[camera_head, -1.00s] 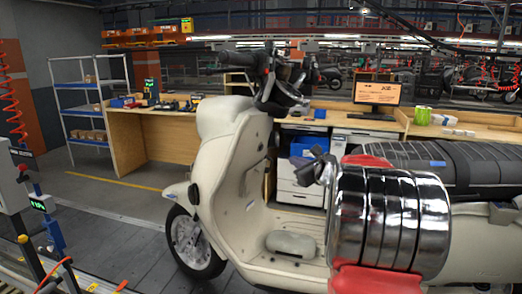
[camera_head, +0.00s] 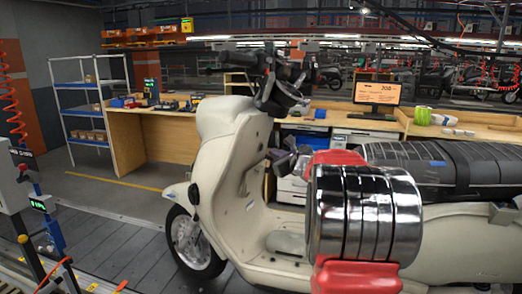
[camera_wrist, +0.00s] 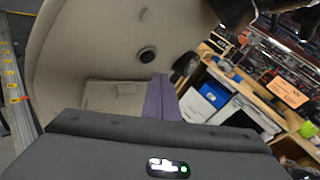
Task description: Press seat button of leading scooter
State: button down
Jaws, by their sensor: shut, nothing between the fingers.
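The cream scooter (camera_head: 225,190) stands on the slatted floor, its front to the left. Its black ribbed seat (camera_head: 455,158) is partly hidden behind my chrome-and-red arm. My gripper (camera_head: 282,158) is shut and empty, in front of the seat and above the footboard.
A workbench (camera_head: 160,140) with a monitor (camera_head: 377,92) and drawers runs behind the scooter. A blue shelf rack (camera_head: 90,100) stands at the back left. Control posts (camera_head: 40,205) stand at the left front. More scooters are far behind. Floor left of the front wheel is clear.

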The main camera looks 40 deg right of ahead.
jog(key=shift+w+a+r, duration=0.15)
jog(key=shift+w+a, duration=0.15)
jog(key=shift+w, duration=0.25)
jog(key=shift+w, duration=0.15)
dwell(1.6)
jog(key=shift+w+a+r, duration=0.15)
jog(key=shift+w, duration=0.1)
jog(key=shift+w+a+r, duration=0.1)
jog(key=shift+w+a, duration=0.15)
jog(key=shift+w, duration=0.15)
dwell(1.1)
dwell(0.4)
jog(key=shift+s+d+f, duration=0.2)
jog(key=shift+s+d, duration=0.2)
jog(key=shift+s, duration=0.4)
jog(key=shift+s, duration=0.1)
jog(key=s, duration=0.1)
jog(key=s+d, duration=0.1)
jog(key=s+d+f, duration=0.1)
jog(key=s, duration=0.1)
jog(key=shift+d, duration=0.15)
